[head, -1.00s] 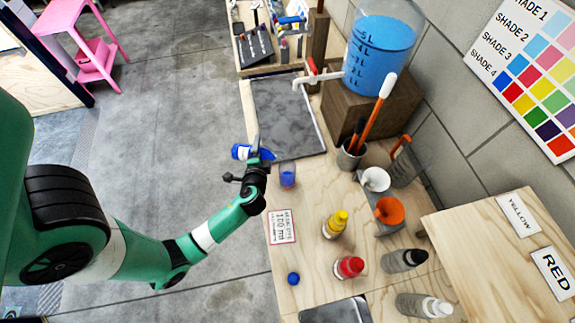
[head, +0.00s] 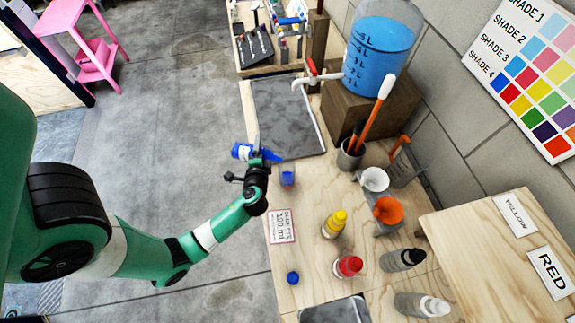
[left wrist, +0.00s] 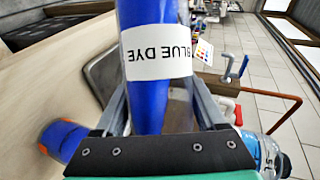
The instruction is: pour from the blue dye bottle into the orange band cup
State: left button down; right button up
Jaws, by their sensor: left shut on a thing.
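My left gripper (head: 261,153) is shut on the blue dye bottle (head: 241,151) and holds it tipped over on its side in the head view. The bottle fills the middle of the left wrist view (left wrist: 150,95), with its white BLUE DYE label between the fingers. The orange band cup (head: 288,179) stands on the table, just right of and below the gripper in the head view. In the left wrist view the cup (left wrist: 62,138) shows blue contents and an orange patch. No stream of dye is visible. My right gripper is out of view.
A blue cap (head: 293,278) and a 100 ml card (head: 281,226) lie near the table's left edge. A grey tray (head: 318,118) lies beyond the cup, near a blue-filled tank (head: 378,62).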

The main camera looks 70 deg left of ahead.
pick_arm(q)
jog(key=shift+r+p, duration=0.3)
jog(key=shift+p, duration=0.15)
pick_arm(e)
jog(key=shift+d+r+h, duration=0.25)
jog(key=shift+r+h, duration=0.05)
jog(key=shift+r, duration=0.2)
